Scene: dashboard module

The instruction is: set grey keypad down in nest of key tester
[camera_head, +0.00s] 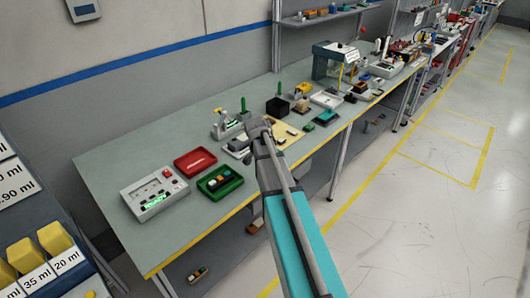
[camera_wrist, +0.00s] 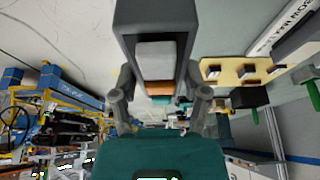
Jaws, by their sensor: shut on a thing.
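The grey keypad (camera_wrist: 156,18) is a dark grey block with a light grey panel and an orange part, in the upper middle of the wrist view. My gripper (camera_wrist: 158,80) has one finger on each side of it and is shut on it. In the head view my arm ends over the bench, and it hides the gripper's jaws and the keypad. A light grey box (camera_head: 142,205) with a green display and a red button stands at the bench's left end. It may be the key tester; I cannot make out its nest.
A red tray (camera_head: 195,160) and a green tray (camera_head: 232,184) holding small parts lie right of that box. A clamp fixture (camera_head: 222,131), a black bin (camera_head: 278,107) and a yellow board (camera_head: 292,132) are near my arm's end. The bench's front left is clear.

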